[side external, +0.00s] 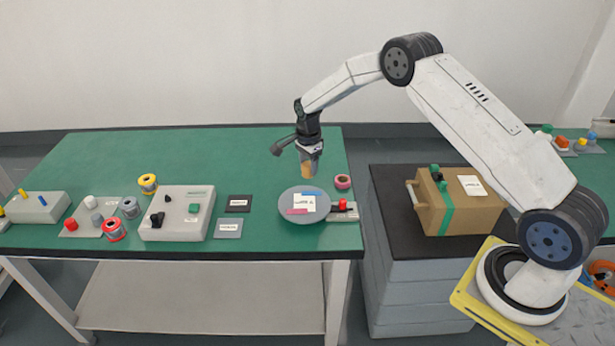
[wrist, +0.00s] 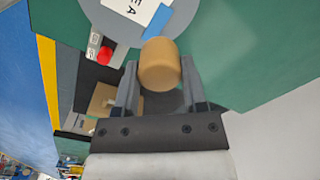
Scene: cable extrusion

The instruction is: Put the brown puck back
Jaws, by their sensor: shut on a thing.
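The brown puck (wrist: 160,64) is a tan cylinder held between the two fingers of my gripper (wrist: 159,78) in the wrist view. In the side view my gripper (side external: 309,170) points down and is shut on the puck (side external: 307,171). It holds the puck above the back part of a round grey disc (side external: 288,208) on the green table. The disc carries a white label (side external: 304,203), a blue strip and a pink strip. The puck looks clear of the disc, though the exact gap is hard to tell.
Dark and grey labelled squares (side external: 228,229), a grey control box (side external: 177,214) and several spools lie left. A cardboard box (side external: 458,203) stands on the dark cabinet.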

